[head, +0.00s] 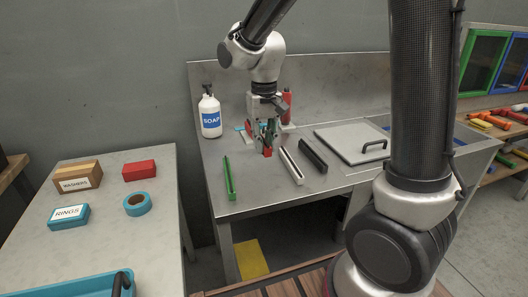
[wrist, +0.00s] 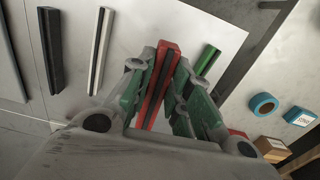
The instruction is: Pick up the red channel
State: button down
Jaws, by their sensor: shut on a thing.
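The red channel (wrist: 158,85) is a long red bar with a dark groove, held between my gripper's two green-padded fingers in the wrist view. My gripper (wrist: 160,82) is shut on it. In the head view my gripper (head: 266,138) points down over the metal bench, and the red channel's end (head: 267,152) shows below the fingers. The rest of the channel is mostly hidden by the gripper there. I cannot tell for sure whether the channel touches the bench.
A green channel (head: 229,178) lies left of my gripper; a white channel (head: 291,166) and a black channel (head: 313,156) lie to the right. A soap bottle (head: 210,114) and a red bottle (head: 287,104) stand behind. A grey lid (head: 350,141) lies farther right.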

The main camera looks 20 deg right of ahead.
jog(key=shift+r, duration=2.25)
